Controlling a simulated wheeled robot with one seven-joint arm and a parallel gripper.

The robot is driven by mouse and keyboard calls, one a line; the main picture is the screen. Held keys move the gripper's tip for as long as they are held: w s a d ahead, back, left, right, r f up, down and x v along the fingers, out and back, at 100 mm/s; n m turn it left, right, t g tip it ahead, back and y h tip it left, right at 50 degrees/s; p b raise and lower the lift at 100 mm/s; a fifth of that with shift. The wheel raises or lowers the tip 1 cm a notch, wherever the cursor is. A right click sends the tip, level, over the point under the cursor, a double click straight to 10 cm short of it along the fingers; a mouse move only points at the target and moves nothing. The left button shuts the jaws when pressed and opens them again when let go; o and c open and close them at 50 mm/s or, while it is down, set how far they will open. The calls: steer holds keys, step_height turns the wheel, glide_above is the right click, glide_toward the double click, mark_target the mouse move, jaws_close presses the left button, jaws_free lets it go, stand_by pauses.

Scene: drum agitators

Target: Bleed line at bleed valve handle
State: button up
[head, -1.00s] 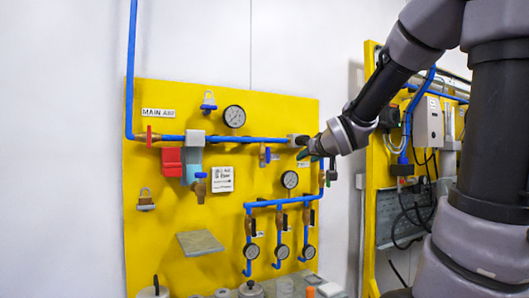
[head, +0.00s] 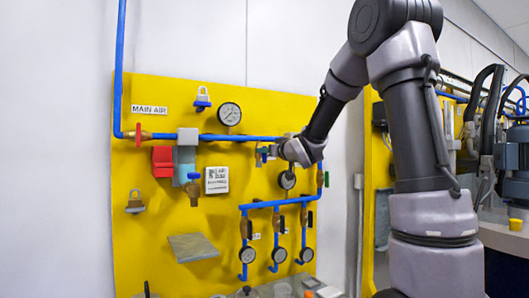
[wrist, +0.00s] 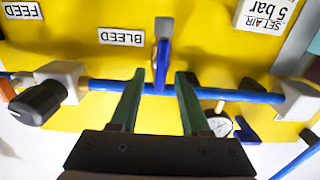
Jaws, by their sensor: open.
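The bleed valve handle is a slim blue lever (wrist: 161,66) on the blue pipe, beside the "BLEED" label (wrist: 121,37), which shows upside down in the wrist view. My gripper (wrist: 160,73) is open, with its two dark green fingers pointing at the lever. The lever stands between the two fingertips in that picture, with a gap on each side. I cannot tell whether the tips reach past it in depth. In the head view my gripper (head: 271,151) is close to the yellow board and partly hides the valve area.
The yellow board (head: 145,235) carries the blue main pipe (head: 237,138), a red handle (head: 137,135), a large gauge (head: 229,114) and several lower branch gauges. A black knob (wrist: 36,101) on a grey block sits left of my fingers in the wrist view. A grey shelf (head: 194,247) juts out below.

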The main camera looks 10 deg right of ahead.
steer(key=shift+x, duration=0.8)
jaws_close()
steer(key=m, duration=0.6)
steer(key=d+f+m, duration=0.1)
steer(key=m, duration=1)
steer(key=shift+w+d+f+m, duration=0.2)
steer(key=shift+d+f+m, duration=0.1)
steer(key=shift+f+m, duration=0.1)
